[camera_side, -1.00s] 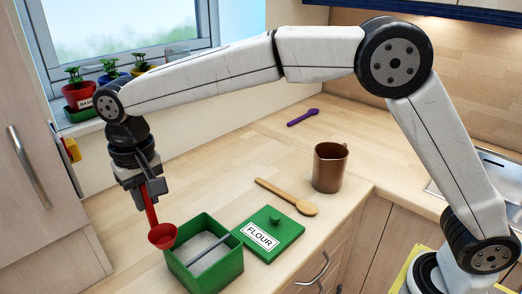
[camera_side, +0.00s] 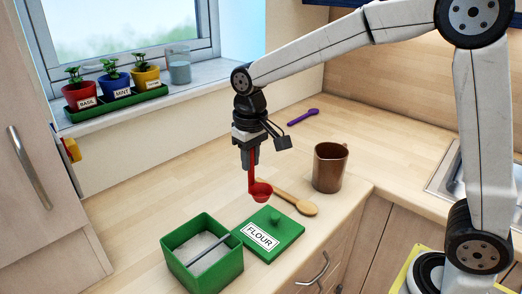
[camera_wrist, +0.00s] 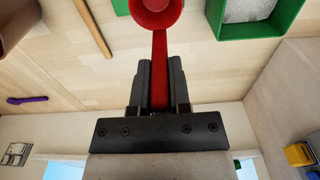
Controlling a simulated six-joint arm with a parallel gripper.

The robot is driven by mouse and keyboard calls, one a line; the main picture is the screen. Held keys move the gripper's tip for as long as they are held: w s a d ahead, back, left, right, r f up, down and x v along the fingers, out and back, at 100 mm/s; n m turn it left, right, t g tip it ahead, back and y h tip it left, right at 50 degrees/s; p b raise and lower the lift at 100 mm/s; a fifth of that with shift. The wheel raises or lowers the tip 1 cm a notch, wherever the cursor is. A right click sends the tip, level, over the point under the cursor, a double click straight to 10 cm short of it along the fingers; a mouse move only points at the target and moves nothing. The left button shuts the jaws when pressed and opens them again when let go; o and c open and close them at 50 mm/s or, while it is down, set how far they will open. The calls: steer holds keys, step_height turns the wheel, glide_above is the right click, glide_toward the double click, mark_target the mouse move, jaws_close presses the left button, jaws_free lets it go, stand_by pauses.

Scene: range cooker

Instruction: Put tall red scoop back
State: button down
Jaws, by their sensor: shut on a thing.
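My gripper (camera_side: 249,158) is shut on the handle of the tall red scoop (camera_side: 261,192). The scoop hangs upright with its bowl lowest, above the counter near the wooden spoon and the flour lid. In the wrist view the red scoop (camera_wrist: 159,70) runs between the two dark fingers of my gripper (camera_wrist: 158,78), its bowl partly cut off at the top edge. The green flour box (camera_side: 205,262) stands open to the left of the lid, holding white flour with a grey bar across it. It also shows in the wrist view (camera_wrist: 290,12).
The green lid marked FLOUR (camera_side: 284,232) lies beside the box. A wooden spoon (camera_side: 302,206), a brown jug (camera_side: 329,168) and a purple spoon (camera_side: 303,117) are on the counter. Herb pots (camera_side: 116,86) and a glass (camera_side: 179,66) stand on the sill. The counter's left part is clear.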

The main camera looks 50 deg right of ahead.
steer(key=shift+s+d+f, duration=0.1)
steer(key=shift+s+d, duration=0.15)
steer(key=shift+d, duration=0.25)
steer(key=shift+s+d+f, duration=0.1)
steer(key=shift+s+d, duration=0.15)
steer(key=shift+d, duration=0.2)
steer(key=shift+w, duration=0.1)
steer(key=w+a+f, duration=0.1)
steer(key=w+f, duration=0.8)
steer(key=w, duration=0.4)
steer(key=shift+w+a, duration=0.15)
steer(key=shift+f, duration=0.15)
steer(key=shift+w+f, duration=0.15)
steer(key=shift+f, duration=0.75)
steer(key=shift+w+f, duration=0.1)
steer(key=shift+f, duration=0.8)
steer(key=shift+f, duration=0.1)
